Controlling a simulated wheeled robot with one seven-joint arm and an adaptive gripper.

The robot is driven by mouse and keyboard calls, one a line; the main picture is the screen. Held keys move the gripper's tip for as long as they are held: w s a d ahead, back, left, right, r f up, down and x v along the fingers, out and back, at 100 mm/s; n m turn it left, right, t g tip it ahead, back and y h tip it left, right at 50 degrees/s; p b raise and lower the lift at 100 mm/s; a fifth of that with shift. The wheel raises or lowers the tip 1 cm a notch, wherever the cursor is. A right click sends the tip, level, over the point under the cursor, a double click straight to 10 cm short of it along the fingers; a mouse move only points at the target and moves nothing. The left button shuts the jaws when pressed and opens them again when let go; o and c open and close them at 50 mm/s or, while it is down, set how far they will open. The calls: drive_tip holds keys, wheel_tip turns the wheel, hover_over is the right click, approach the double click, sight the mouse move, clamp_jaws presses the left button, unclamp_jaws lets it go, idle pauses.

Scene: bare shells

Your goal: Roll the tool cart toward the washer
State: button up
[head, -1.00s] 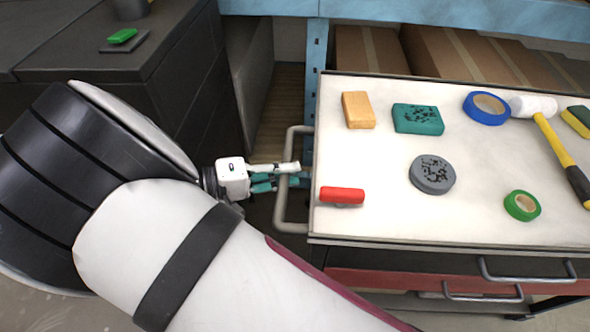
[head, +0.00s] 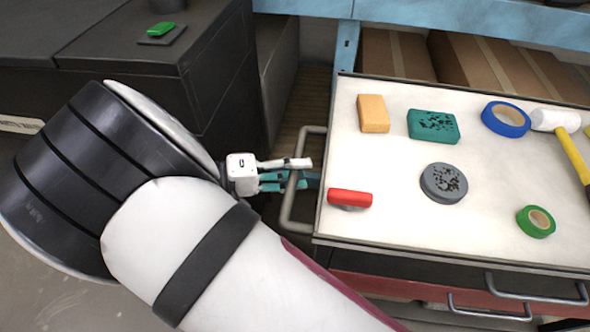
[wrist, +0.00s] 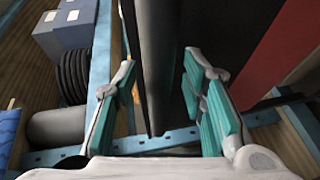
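The tool cart (head: 385,215) stands at the right in the head view, with a pale top and red drawers below. Its grey bar handle (head: 288,215) sticks out from its left end. My gripper (head: 300,172) is at this handle, with its fingers on either side of the bar. In the wrist view the dark handle bar (wrist: 152,90) runs between the teal finger pads, with gaps visible beside it, so my gripper (wrist: 163,110) looks open around it. A dark box-shaped unit (head: 215,95) stands at the upper left; I cannot tell whether it is the washer.
The cart top carries an orange sponge (head: 373,113), a teal sponge (head: 433,126), blue tape (head: 506,119), a mallet (head: 556,120), a grey disc (head: 444,182), green tape (head: 536,221) and a red-handled item (head: 350,198). A blue rack (head: 470,25) with cartons stands behind.

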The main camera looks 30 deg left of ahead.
drive_tip(key=v, duration=1.2)
